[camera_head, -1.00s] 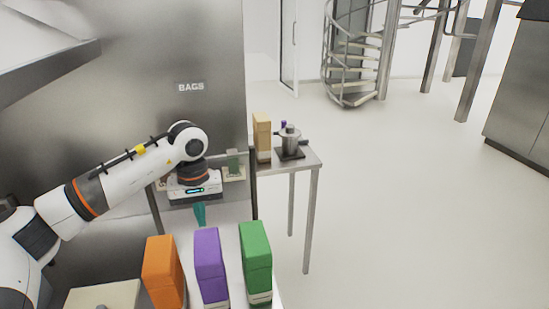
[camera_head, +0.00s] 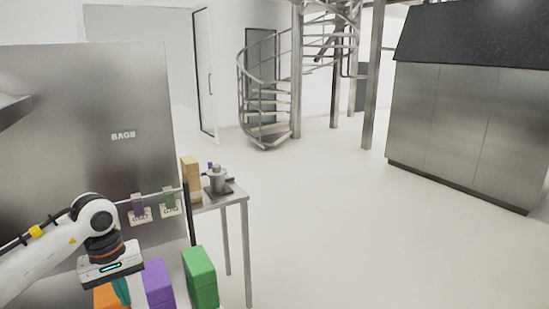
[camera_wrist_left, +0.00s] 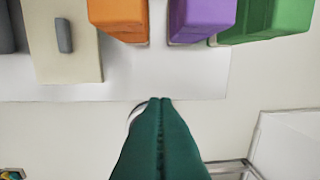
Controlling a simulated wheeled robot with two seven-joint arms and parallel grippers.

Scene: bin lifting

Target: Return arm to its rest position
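My left arm comes in from the left in the head view. Its gripper (camera_head: 122,291) points down and appears in front of the orange and purple blocks. In the left wrist view its two teal fingers (camera_wrist_left: 160,102) lie together, with nothing seen between them. All three also show at the top of the left wrist view, apart from the fingertips. My right gripper is in neither view.
A steel panel marked BAGS (camera_head: 123,136) stands behind the arm. A small steel table (camera_head: 236,194) holds a tan box (camera_head: 191,178) and a metal pot (camera_head: 217,180). Steel cabinets (camera_head: 470,130) stand at the right. The floor (camera_head: 330,240) between is clear.

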